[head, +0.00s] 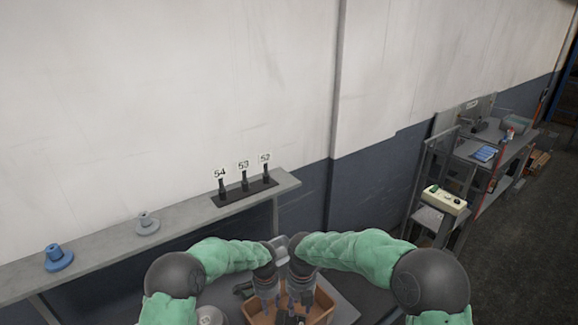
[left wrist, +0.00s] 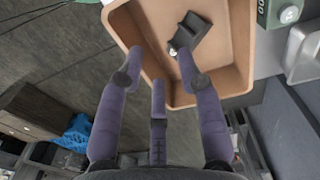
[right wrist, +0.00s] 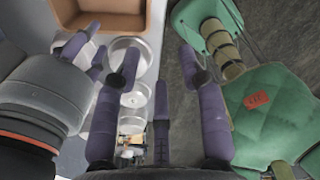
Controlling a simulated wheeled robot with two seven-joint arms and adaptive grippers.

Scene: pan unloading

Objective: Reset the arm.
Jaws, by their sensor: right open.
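My left gripper (head: 268,300) and right gripper (head: 299,300) are side by side above a tan tray (head: 258,315) at the bottom of the head view. In the left wrist view, the left gripper (left wrist: 160,55) has its purple fingers spread, with nothing between them. The tan tray (left wrist: 238,60) lies beyond the fingertips there, with a dark block (left wrist: 188,36) inside. In the right wrist view, the right gripper (right wrist: 159,52) is open and empty. Part of my left gripper shows at the left there, close beside it.
Round metal pieces (right wrist: 138,93) stand below the right gripper. A wall shelf holds a blue piece (head: 58,258), a grey piece (head: 147,223) and a black rack (head: 244,191) with posts labelled 54, 53 and 52. A control box (head: 444,199) and workbench stand at the right.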

